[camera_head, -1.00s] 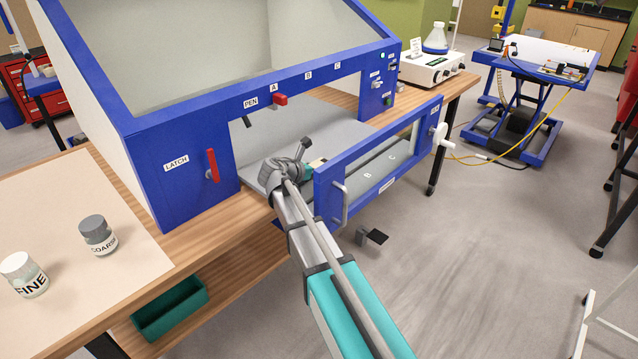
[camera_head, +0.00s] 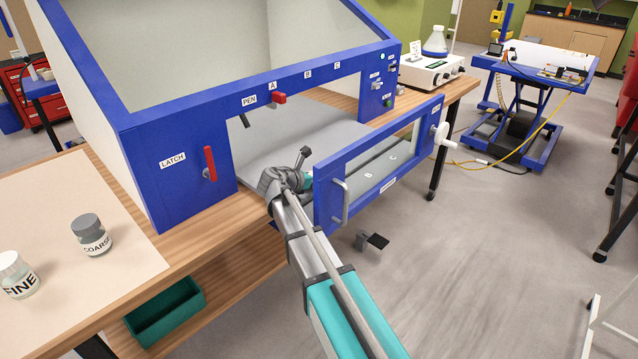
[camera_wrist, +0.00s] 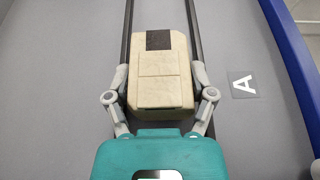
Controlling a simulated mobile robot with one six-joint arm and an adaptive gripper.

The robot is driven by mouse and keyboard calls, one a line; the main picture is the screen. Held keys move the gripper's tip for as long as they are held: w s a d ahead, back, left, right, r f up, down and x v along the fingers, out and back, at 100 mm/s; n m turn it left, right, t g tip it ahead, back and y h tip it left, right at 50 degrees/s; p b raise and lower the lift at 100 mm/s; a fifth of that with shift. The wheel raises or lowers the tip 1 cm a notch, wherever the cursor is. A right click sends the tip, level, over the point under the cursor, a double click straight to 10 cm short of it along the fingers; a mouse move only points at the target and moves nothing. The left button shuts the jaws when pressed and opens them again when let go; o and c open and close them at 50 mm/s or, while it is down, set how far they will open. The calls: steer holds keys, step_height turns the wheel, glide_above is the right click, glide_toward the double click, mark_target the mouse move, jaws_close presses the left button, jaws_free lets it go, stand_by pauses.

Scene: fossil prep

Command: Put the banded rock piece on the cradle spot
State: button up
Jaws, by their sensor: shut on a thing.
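In the wrist view, my gripper (camera_wrist: 160,98) is shut on a beige rock piece (camera_wrist: 160,70) with one dark band patch near its far end. Its fingers press on both sides of the piece. Below it is a grey surface with two dark parallel rails (camera_wrist: 193,30). A label "A" (camera_wrist: 243,85) lies to the right of the rails. In the head view, my gripper is at the opening of the blue cabinet (camera_head: 185,170), behind the open door panel, and the piece is hidden there. I cannot make out the cradle spot.
The blue-framed door (camera_head: 328,208) stands open to the right of my arm. A red latch handle (camera_head: 210,163) is on the cabinet front. Jars labelled FINE (camera_head: 18,276) and COARSE (camera_head: 91,236) stand on the bench at left. A teal bin (camera_head: 165,312) sits below.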

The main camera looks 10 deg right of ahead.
steer(key=shift+f, duration=0.1)
stand_by(0.3)
steer(key=o, duration=1.3)
steer(key=shift+c, duration=0.2)
steer(key=p+v, duration=0.4)
steer(key=v, duration=0.6)
steer(key=shift+a+r, duration=0.1)
steer(key=shift+r, duration=0.2)
steer(key=shift+p+v, duration=0.35)
steer(key=shift+v, duration=0.5)
steer(key=shift+f, duration=0.15)
